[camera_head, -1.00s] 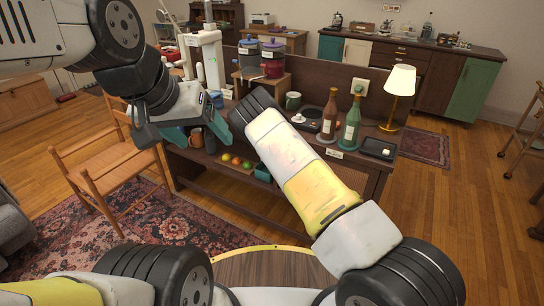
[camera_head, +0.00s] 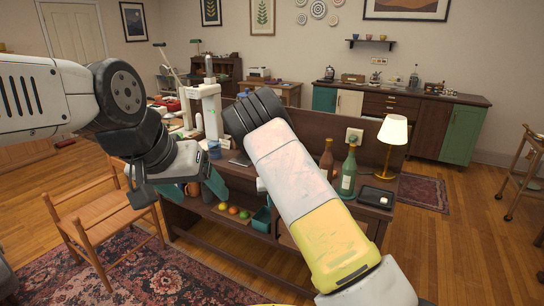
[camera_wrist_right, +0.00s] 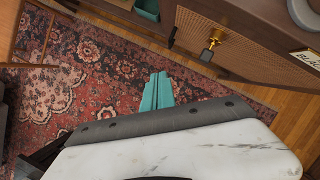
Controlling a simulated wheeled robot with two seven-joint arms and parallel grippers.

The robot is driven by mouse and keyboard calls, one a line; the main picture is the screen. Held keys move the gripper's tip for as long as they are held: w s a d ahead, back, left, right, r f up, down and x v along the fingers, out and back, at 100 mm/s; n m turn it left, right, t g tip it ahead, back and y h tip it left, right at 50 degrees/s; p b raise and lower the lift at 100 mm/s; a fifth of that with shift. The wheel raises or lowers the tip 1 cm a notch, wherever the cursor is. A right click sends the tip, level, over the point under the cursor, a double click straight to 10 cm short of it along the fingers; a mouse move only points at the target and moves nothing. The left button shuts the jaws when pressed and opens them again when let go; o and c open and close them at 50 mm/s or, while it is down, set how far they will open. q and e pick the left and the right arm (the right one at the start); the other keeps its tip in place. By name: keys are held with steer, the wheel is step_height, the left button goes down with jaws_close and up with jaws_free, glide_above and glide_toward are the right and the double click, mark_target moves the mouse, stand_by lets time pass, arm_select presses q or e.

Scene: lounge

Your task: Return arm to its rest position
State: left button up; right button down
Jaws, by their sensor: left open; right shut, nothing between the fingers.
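My right arm (camera_head: 310,215) rises from the lower right of the head view, with a white and yellow link and a black joint at its upper end. Its gripper cannot be made out in that view. In the right wrist view my right gripper (camera_wrist_right: 157,92) has its teal fingers together, with nothing between them, above the patterned rug (camera_wrist_right: 100,65). My left gripper (camera_head: 178,190) hangs at the left in the head view, open and empty, in front of the sideboard's left end in the picture.
The dark sideboard (camera_head: 290,252) carries glass bottles (camera_head: 348,175), a lit lamp (camera_head: 391,135) and a black tray (camera_head: 376,197); fruit (camera_head: 233,210) lies on its lower shelf. A wooden chair (camera_head: 95,220) stands at the left. Wooden floor (camera_head: 455,245) is open at the right.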

steer(key=s+d+r+n+y, duration=0.2)
steer(key=s+d+r+n, duration=0.2)
steer(key=s+r+n, duration=0.7)
steer(key=s+d+r+n+y, duration=0.2)
steer(key=s+d+r+n, duration=0.35)
steer(key=r, duration=0.95)
steer(key=s+d+r+n, duration=0.2)
steer(key=s+n, duration=0.4)
steer(key=s, duration=0.2)
steer(key=s+d+r+n+t+h, duration=0.1)
steer(key=s+r+n, duration=0.1)
steer(key=s+n, duration=0.4)
steer(key=s+d+r+n+t+h, duration=0.1)
steer(key=s+d+r+n, duration=0.1)
steer(key=s+n, duration=0.4)
steer(key=s, duration=0.4)
steer(key=shift+d, duration=0.3)
